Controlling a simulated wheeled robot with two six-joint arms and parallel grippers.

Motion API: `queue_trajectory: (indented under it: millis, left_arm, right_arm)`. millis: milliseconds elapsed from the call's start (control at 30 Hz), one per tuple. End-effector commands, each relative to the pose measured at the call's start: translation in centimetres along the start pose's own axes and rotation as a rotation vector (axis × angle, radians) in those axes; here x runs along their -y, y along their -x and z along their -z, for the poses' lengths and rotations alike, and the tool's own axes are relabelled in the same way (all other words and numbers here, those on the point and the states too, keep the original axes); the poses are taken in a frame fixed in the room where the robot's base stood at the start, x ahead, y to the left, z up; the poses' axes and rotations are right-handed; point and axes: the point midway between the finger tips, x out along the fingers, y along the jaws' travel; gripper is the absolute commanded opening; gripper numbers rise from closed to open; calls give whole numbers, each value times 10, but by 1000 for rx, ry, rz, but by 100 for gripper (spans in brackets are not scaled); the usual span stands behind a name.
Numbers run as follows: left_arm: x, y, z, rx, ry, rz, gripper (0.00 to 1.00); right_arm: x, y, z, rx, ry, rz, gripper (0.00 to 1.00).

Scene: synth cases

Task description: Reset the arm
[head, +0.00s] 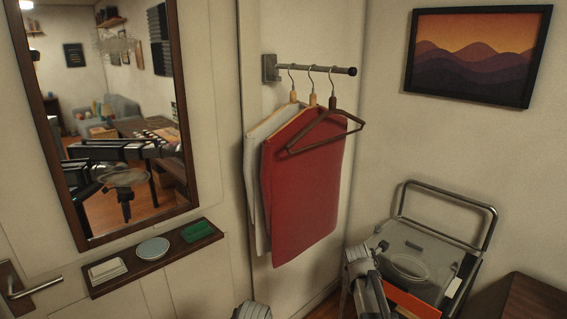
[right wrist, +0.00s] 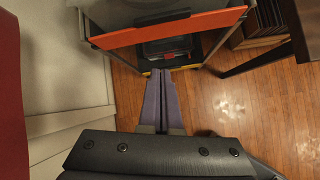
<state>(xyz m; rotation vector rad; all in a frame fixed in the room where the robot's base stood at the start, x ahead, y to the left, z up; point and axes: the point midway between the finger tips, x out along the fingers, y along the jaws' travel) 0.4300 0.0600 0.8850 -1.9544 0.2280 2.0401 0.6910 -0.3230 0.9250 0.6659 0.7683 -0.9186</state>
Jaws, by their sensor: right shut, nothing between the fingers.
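My right arm (head: 368,285) comes in at the bottom of the head view, right of centre, in front of the folding metal-framed cart. In the right wrist view my right gripper (right wrist: 167,72) is shut, its two purplish fingers side by side with nothing between them. Its fingertips show against the lower part of the cart and the wood floor. A small grey part, likely of my left arm, shows at the bottom edge of the head view. My left gripper is not in view.
A red garment (head: 305,190) and pale cloth hang from a wall rail (head: 315,69). The cart (head: 435,245) has an orange-red panel (right wrist: 170,28). A brown table (head: 525,298) stands at right. A mirror (head: 110,120) hangs above a small shelf (head: 122,268). Wood floor (right wrist: 225,95) is clear.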

Motion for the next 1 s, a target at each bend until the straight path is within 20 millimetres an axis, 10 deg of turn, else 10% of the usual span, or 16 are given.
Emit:
queue_trajectory:
  millis: [200, 600, 1000]
  left_arm:
    - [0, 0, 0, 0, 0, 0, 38]
    - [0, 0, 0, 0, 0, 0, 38]
    - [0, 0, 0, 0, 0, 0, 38]
  right_arm:
    - [17, 53, 105, -153, -478, 73, 0]
    - [80, 145, 254, -250, -1267, 416, 0]
    - [118, 184, 302, -178, -1580, 608, 0]
